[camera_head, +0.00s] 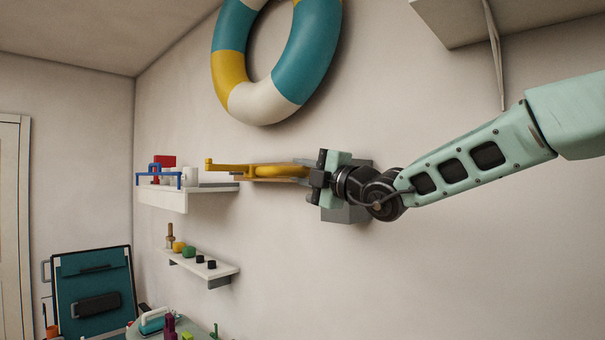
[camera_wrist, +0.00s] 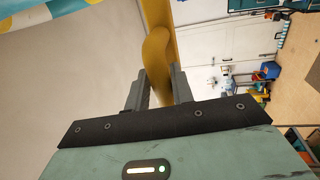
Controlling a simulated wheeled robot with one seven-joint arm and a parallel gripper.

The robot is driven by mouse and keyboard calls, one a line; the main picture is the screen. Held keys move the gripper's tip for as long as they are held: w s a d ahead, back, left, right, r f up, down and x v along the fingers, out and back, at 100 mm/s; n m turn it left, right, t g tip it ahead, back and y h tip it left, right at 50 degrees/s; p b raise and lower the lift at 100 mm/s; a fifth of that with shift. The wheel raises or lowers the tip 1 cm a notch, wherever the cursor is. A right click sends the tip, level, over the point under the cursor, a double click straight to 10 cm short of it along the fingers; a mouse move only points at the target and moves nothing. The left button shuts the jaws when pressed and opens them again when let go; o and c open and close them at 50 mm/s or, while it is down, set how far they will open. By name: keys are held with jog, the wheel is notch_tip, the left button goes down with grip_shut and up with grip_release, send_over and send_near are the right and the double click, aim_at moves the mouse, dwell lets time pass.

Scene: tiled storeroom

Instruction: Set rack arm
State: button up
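The yellow rack arm (camera_head: 262,171) sticks out from the wall side to the left, roughly level, with a small upturned tip at its far left end. In the wrist view the yellow bar (camera_wrist: 158,50) runs up from between my fingers. My gripper (camera_head: 312,178) is at the right end of the arm. In the wrist view my gripper (camera_wrist: 160,88) has one finger against each side of the bar, so it looks shut on it. A grey bracket (camera_head: 345,213) shows partly behind my gripper; the joint between arm and bracket is hidden.
A striped life ring (camera_head: 262,108) hangs on the wall just above. A white shelf (camera_head: 185,196) with small items stands to the left, a lower shelf (camera_head: 215,272) beneath it. Another shelf (camera_head: 460,25) is at the upper right. The wall below the arm is bare.

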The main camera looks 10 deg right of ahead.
jog(key=shift+o, duration=1.2)
jog(key=shift+w+d+r, duration=0.1)
jog(key=shift+r, duration=0.1)
jog(key=shift+f, duration=0.1)
jog(key=shift+f, duration=0.1)
jog(key=b+v, duration=0.6)
jog(key=v, duration=1.1)
jog(key=shift+s, duration=0.2)
